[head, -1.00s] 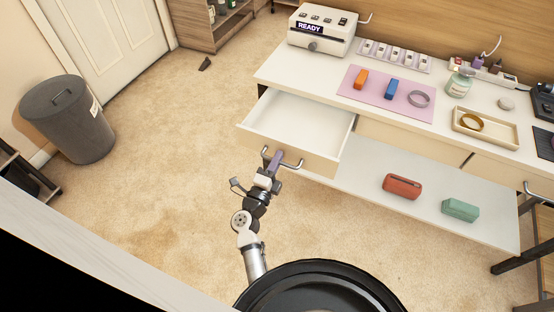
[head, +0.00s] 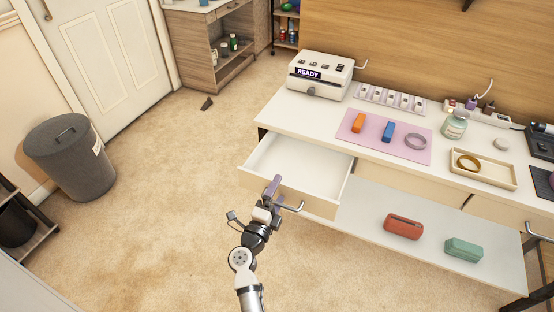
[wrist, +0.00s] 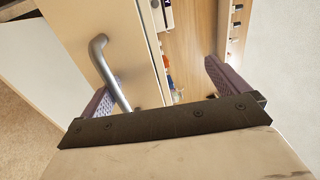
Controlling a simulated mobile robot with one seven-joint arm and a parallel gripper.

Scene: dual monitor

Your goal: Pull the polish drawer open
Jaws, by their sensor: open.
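The desk's left drawer (head: 290,163) stands pulled out, with a pale wood front and an empty white inside. No label naming it as the polish drawer can be read. Its grey bar handle (head: 291,208) is on the front; my gripper (head: 270,190) is at the handle's left part and hides some of it. In the wrist view, the handle (wrist: 103,65) lies close to the left finger, and my gripper (wrist: 160,92) has its purple fingers wide apart. The drawer front (wrist: 138,50) also shows there.
A machine reading READY (head: 320,74) and a pink mat (head: 402,147) with small items are on the desk. A red case (head: 403,227) and a green case (head: 464,249) lie on the lower shelf. A grey bin (head: 70,157) stands left. The carpet between is mostly clear.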

